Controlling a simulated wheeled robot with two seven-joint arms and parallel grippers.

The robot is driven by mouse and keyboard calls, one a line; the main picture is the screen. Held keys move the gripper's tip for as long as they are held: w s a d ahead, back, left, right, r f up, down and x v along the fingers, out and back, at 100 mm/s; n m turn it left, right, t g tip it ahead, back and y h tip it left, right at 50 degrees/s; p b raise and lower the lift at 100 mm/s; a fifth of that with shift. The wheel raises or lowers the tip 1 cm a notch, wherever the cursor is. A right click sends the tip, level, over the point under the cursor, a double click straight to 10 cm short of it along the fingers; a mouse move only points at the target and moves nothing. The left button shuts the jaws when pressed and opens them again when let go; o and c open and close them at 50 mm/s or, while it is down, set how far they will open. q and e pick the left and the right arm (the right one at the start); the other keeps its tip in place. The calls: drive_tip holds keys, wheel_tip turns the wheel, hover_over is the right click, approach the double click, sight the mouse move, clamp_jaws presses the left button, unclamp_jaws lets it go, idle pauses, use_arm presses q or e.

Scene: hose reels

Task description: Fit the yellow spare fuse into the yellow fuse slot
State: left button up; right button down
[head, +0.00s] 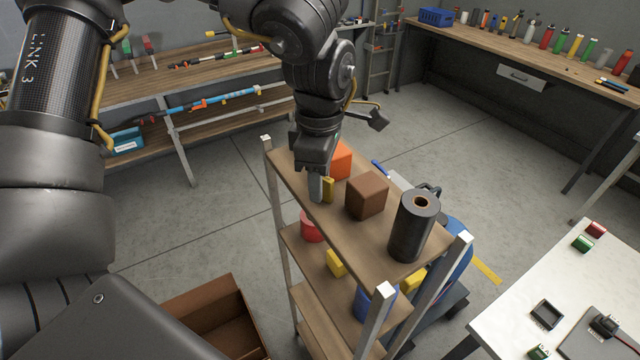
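My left gripper (319,189) points down at the top board of a narrow wooden shelf rack. A small upright yellow piece (329,188), possibly the yellow spare fuse, is right at its fingertips. One grey finger covers part of that piece. I cannot tell whether the fingers are closed on it or only beside it. I cannot make out a yellow fuse slot. My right gripper is not in view.
The rack's top board (293,173) also bears an orange block (341,160), a brown box (367,195) and a black roll (412,228). Lower boards hold red, yellow and blue items. An open cardboard box (213,318) stands left; a white table (545,275) stands right.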

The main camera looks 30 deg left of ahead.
use_arm(q)
drive_tip(key=shift+s, duration=0.1)
drive_tip(key=shift+c, duration=0.2)
drive_tip(key=shift+c, duration=1.4)
clamp_jaws()
drive_tip(key=shift+r, duration=0.2)
drive_tip(key=shift+r, duration=0.25)
wheel_tip(320, 180, up, 2)
drive_tip(key=shift+r+b, duration=0.15)
drive_tip(key=shift+b, duration=0.3)
drive_tip(key=s+d+r+b, duration=0.5)
drive_tip(key=s+r, duration=0.5)
drive_tip(key=s, duration=0.2)
drive_tip(key=shift+s+d, duration=0.2)
drive_tip(key=shift+d, duration=0.65)
